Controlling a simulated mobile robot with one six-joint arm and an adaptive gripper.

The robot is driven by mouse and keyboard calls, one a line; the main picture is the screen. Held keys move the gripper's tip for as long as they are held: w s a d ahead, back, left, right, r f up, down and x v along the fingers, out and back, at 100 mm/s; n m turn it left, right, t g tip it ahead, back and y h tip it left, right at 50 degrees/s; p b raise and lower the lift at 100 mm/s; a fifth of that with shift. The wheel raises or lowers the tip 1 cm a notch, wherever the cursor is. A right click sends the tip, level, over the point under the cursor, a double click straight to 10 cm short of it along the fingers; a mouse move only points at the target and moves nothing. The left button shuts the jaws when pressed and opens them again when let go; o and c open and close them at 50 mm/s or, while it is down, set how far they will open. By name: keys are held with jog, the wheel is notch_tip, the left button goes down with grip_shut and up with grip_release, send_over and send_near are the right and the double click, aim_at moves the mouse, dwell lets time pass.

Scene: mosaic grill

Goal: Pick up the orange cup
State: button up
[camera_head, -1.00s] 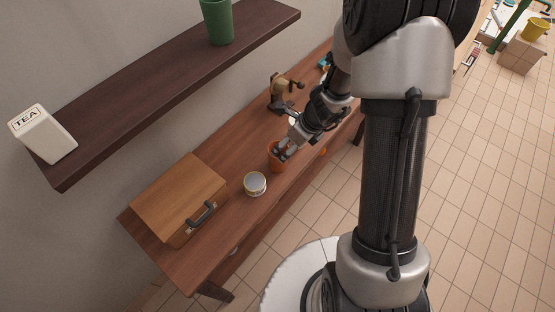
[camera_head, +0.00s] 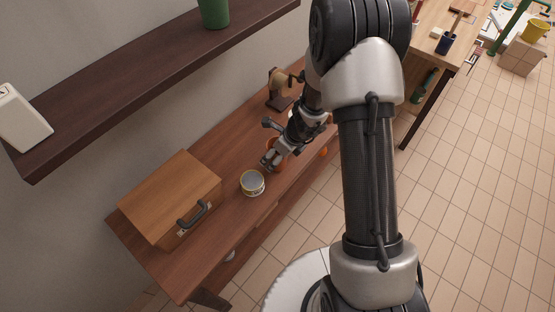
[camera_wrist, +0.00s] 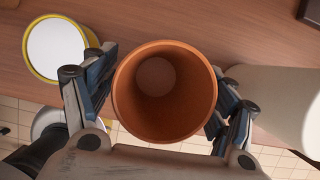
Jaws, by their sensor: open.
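The orange cup (camera_wrist: 165,95) stands upright on the wooden bench, its open mouth facing my wrist camera; it looks empty inside. My gripper (camera_wrist: 165,85) is open, with one finger on each side of the cup. Whether the fingers touch its wall cannot be told. In the head view my gripper (camera_head: 270,160) covers most of the orange cup (camera_head: 272,142), leaving only bits of orange visible.
A white-and-yellow tin (camera_head: 252,183) stands close by, left of the cup in the wrist view (camera_wrist: 60,50). A pale rounded object (camera_wrist: 275,100) is close on the right. A wooden case (camera_head: 170,197) lies farther left on the bench (camera_head: 230,135). A dark shelf (camera_head: 130,85) hangs above.

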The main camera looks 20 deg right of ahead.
jog(key=c, duration=1.2)
